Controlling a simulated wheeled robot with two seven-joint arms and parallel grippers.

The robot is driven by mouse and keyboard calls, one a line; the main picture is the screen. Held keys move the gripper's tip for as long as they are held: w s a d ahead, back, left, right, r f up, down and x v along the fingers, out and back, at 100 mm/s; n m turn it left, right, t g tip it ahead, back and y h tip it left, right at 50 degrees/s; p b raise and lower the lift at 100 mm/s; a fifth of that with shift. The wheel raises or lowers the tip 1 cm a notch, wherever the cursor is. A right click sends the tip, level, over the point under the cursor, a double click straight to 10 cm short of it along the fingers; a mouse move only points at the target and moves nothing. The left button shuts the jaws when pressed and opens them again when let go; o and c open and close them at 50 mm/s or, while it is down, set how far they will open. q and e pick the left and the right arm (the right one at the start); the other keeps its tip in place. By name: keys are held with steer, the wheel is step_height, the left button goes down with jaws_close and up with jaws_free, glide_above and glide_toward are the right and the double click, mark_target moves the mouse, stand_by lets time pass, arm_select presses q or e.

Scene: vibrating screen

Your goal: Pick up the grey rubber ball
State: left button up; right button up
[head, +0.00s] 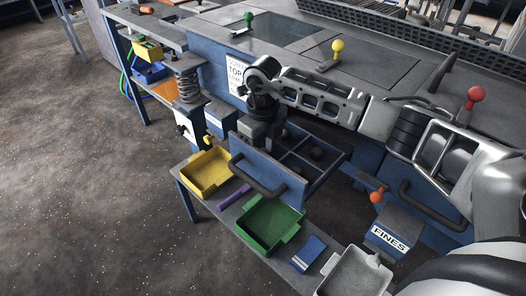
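An open blue drawer (262,166) with a black handle is divided into dark compartments. A dark round ball (316,153) lies in a right-hand compartment. Another small dark rounded shape (284,133) shows further back in the drawer. Both are in shade, so I cannot tell which is the grey rubber ball. My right arm comes in from the right, and my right gripper (258,140) points down at the drawer's left end. Its fingertips are hidden or too small to make out, so its opening and any hold are unclear. My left gripper is not in view.
A low shelf in front holds a yellow bin (206,188), a purple bar (234,196), a green bin (270,247), a blue box (308,254) and a grey bin (353,285). A FINES chute (388,240) stands right of the drawer. Open floor lies left.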

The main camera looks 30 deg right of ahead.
mark_target(263, 149)
steer(key=c, duration=0.7)
jaws_close()
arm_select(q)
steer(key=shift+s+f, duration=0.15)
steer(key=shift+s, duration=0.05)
